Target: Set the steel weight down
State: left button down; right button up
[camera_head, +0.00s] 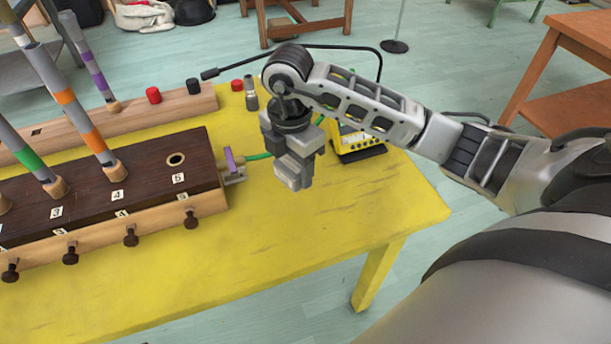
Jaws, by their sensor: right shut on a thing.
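My right gripper (293,172) points down above the yellow table (330,220), right of the dark wooden box. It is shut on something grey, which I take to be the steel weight. The weight is mostly hidden by the grey fingers and hard to tell from them. The gap between the gripper and the tabletop is hard to judge. My left gripper is not in view.
The long dark box (140,190) holds upright striped tubes and has numbered holes and front knobs. Behind it lies a pale wooden rail (180,105). A grey metal cylinder (251,97) and yellow device (358,140) stand near my gripper. The table's front right is clear.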

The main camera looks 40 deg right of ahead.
aim_at(304, 191)
jog(key=shift+w+d+f, duration=0.1)
jog(key=shift+d+f, duration=0.9)
jog(key=shift+f, duration=0.2)
jog(key=f, duration=0.3)
jog(key=shift+d, duration=0.4)
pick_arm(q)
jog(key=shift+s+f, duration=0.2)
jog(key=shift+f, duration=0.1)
pick_arm(e)
jog(key=shift+f, duration=0.45)
jog(key=shift+f, duration=0.1)
jog(key=o, duration=1.2)
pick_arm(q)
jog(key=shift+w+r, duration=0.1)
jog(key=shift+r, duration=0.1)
